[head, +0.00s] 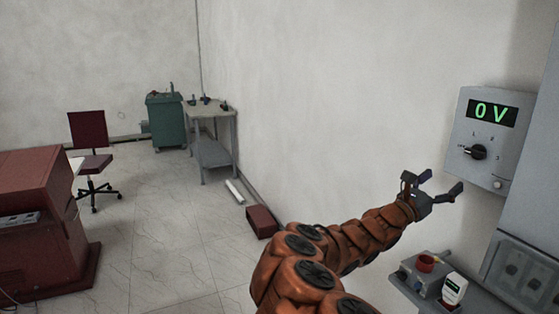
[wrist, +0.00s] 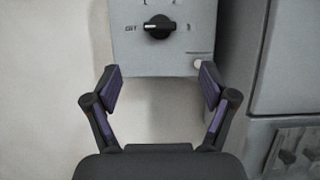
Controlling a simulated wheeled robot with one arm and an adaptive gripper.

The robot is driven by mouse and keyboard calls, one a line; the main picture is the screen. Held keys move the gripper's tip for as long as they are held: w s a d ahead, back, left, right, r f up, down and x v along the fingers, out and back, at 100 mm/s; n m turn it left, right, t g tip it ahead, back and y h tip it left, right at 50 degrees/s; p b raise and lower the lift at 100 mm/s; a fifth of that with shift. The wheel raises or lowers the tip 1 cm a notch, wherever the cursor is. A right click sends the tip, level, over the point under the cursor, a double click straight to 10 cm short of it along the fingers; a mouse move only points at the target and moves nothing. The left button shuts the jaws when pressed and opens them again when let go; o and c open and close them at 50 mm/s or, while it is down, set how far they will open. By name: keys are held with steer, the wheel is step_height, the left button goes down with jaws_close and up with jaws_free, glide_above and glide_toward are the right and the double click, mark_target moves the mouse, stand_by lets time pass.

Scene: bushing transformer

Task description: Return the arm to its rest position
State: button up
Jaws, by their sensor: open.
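My gripper (head: 443,183) is open and empty at the end of my orange arm, which reaches to the right in the head view. In the wrist view the two fingers of my gripper (wrist: 160,90) stand apart below a grey control box. The control box (head: 490,140) is on the wall and its green display reads 0 V. Its black knob (head: 475,152) shows in the head view, and the knob (wrist: 159,27) also shows in the wrist view with its pointer to the left, towards an off mark. My fingers appear apart from the knob.
A grey shelf (head: 405,287) below my gripper bears a device with a red top (head: 427,262) and a white meter (head: 454,289). A grey cabinet (head: 530,210) stands at the right. A red desk (head: 45,225), a chair (head: 90,160) and a side table (head: 212,112) are farther left.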

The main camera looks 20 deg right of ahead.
steer(key=s+a+r+m+g+y, duration=0.2)
steer(key=s+a+r+m+g, duration=0.15)
steer(key=s+m+g, duration=0.45)
steer(key=s+a+f+m+y, duration=0.2)
steer(key=s+m+y, duration=0.1)
steer(key=s+m, duration=0.15)
steer(key=s+a+f+m+y, duration=0.2)
steer(key=s+a+f+m, duration=0.1)
steer(key=s, duration=0.3)
steer(key=s+a+f+m+t+y, duration=0.2)
steer(key=a+f+y, duration=0.3)
steer(key=a+f, duration=0.3)
steer(key=s+a+f+m+t+y, duration=0.2)
steer(key=a+f+y, duration=0.2)
steer(key=a+f, duration=0.45)
steer(key=s+a+f+y, duration=0.1)
steer(key=a+y, duration=0.2)
steer(key=a, duration=0.7)
steer(key=s+a+f+t+y, duration=0.1)
steer(key=s+a+y, duration=0.1)
steer(key=a, duration=0.8)
steer(key=shift+a+n+y, duration=0.35)
steer(key=shift+a+y, duration=0.05)
steer(key=shift+y, duration=0.3)
steer(key=shift+c, duration=0.4)
